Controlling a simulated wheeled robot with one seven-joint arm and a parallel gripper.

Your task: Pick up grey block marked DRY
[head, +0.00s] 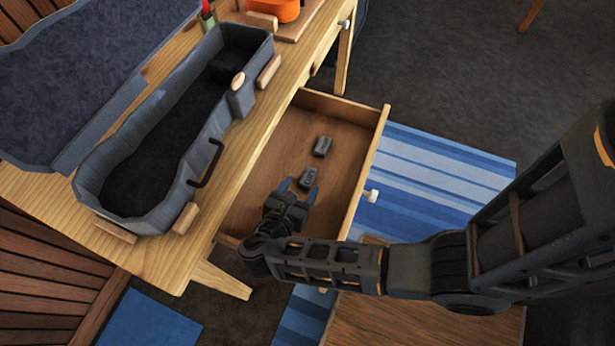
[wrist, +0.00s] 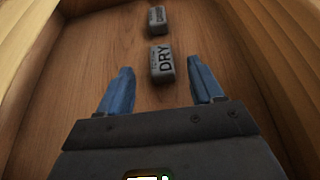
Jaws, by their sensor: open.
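The grey block marked DRY (wrist: 162,64) lies on the drawer floor in the wrist view, just ahead of and between my fingertips. In the head view the nearer grey block (head: 307,178) appears to be this one; its lettering is hard to read there. My gripper (wrist: 160,85) is open and empty, with a blue finger on each side. In the head view my gripper (head: 297,190) is over the drawer, close to the block. A second grey block (wrist: 157,20) with lettering lies farther in; it also shows in the head view (head: 322,146).
The blocks lie in an open wooden drawer (head: 273,150) with raised walls on all sides. Above it, the wooden table (head: 160,262) bears an open instrument case (head: 95,178). The drawer floor around the blocks is clear. A blue striped rug (head: 440,170) lies below.

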